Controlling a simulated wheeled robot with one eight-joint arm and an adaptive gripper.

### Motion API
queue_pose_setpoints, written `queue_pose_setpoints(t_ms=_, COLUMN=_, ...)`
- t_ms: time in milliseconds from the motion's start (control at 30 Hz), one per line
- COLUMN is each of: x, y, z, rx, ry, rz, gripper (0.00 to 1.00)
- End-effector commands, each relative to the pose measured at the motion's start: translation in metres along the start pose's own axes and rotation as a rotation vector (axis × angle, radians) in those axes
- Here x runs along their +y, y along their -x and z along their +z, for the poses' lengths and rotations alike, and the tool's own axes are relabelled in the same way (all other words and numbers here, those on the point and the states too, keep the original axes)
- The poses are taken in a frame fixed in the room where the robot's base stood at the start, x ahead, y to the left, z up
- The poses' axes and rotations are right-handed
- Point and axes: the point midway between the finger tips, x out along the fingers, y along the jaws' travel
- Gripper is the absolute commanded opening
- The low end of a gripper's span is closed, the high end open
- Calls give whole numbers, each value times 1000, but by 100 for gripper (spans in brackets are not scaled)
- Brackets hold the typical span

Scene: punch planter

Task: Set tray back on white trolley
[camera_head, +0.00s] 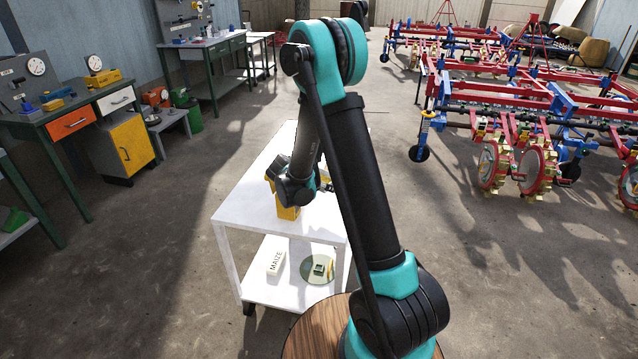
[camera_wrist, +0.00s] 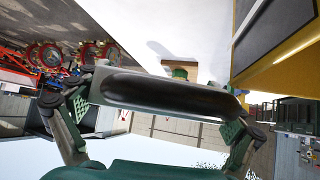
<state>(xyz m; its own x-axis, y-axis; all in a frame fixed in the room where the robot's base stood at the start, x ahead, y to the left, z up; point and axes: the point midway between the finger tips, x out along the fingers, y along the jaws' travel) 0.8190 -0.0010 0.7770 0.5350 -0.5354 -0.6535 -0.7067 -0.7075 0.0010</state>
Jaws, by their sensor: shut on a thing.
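In the wrist view a long, narrow grey piece with a dark rounded face, which looks like the tray (camera_wrist: 165,92), spans between the fingers of my gripper (camera_wrist: 158,103). The fingers are wide apart, their green pads at its two ends. The white trolley (camera_head: 245,216) stands ahead of my arm in the head view; its white top (camera_wrist: 120,22) fills the upper part of the wrist view. In the head view my wrist is over the trolley top and hides the tray. Whether the tray touches the top cannot be told.
A yellow piece (camera_head: 288,212) stands on the trolley top close to my wrist. A small brown and green block (camera_wrist: 182,70) shows on the white surface. A MAIZE box (camera_head: 276,261) and a green disc (camera_head: 318,269) sit on the lower shelf. Red machinery (camera_head: 540,120) stands right.

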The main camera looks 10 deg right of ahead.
Motion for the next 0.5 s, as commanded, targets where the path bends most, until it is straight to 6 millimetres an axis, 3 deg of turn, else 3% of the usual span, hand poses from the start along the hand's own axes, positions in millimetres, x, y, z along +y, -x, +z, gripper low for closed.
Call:
queue_pose_setpoints(t_ms=67, x=0, y=0, z=0, rx=0, ry=0, rz=0, gripper=54)
queue_pose_setpoints(t_ms=100, x=0, y=0, z=0, rx=0, ry=0, rz=0, gripper=96)
queue_pose_setpoints(t_ms=133, x=0, y=0, z=0, rx=0, ry=0, rz=0, gripper=100)
queue_pose_setpoints(t_ms=500, x=0, y=1, z=-1, rx=0, ry=0, rz=0, gripper=100)
